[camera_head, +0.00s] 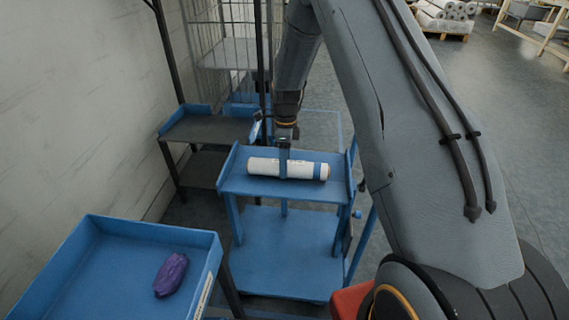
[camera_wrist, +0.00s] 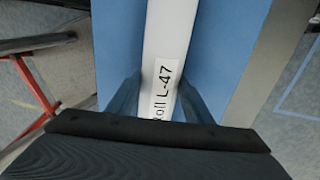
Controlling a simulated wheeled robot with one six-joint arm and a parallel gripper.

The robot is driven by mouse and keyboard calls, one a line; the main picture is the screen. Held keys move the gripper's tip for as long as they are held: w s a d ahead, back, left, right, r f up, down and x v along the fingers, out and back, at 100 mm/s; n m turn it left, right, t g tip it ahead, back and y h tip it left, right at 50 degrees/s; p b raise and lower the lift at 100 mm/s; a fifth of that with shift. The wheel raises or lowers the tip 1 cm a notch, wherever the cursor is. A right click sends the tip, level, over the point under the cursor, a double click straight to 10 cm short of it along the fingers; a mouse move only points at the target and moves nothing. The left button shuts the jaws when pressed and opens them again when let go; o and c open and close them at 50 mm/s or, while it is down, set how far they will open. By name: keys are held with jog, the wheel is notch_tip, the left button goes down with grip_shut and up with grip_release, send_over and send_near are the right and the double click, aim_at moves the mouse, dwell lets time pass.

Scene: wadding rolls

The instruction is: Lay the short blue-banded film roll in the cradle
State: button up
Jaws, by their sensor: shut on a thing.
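A white film roll (camera_head: 262,168) with a blue band near its right end lies lengthwise across the top of a blue stand (camera_head: 240,187) in the head view. My gripper (camera_head: 284,163) comes down from above and is shut around the roll's middle. In the wrist view the roll (camera_wrist: 168,35) runs between my two fingers (camera_wrist: 160,98), with a label reading "Roll L-47". I cannot tell whether the roll rests on the surface or hangs just above it. The blue stand has raised edges at its left and right ends. I cannot tell for sure which thing is the cradle.
A blue tray (camera_head: 62,250) with a purple bundle (camera_head: 171,275) stands at the front left. A dark shelf with blue ends (camera_head: 205,128) stands behind, beside a wire cage (camera_head: 225,50). A pale wall (camera_head: 80,110) closes the left side. Open floor lies right.

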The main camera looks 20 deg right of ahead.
jog(key=o, duration=1.5)
jog(key=shift+c, duration=0.2)
notch_tip(320, 180, up, 12)
jog(key=w+b, duration=0.1)
jog(key=w, duration=0.1)
jog(key=s+d+r+n, duration=0.1)
jog(key=s+r+n, duration=0.2)
jog(key=s+n, duration=0.7)
jog(key=s+d+r+n+t, duration=0.1)
jog(key=s+d+r+n, duration=0.1)
jog(key=s+n, duration=0.9)
jog(key=s+r, duration=0.1)
jog(key=s, duration=0.9)
jog(key=shift+s+r+t+h, duration=0.3)
jog(key=shift+s+r+h, duration=0.1)
jog(key=a+r+p, duration=0.1)
jog(key=a+r+n+p, duration=0.1)
jog(key=a+p, duration=0.1)
jog(key=shift+s, duration=0.15)
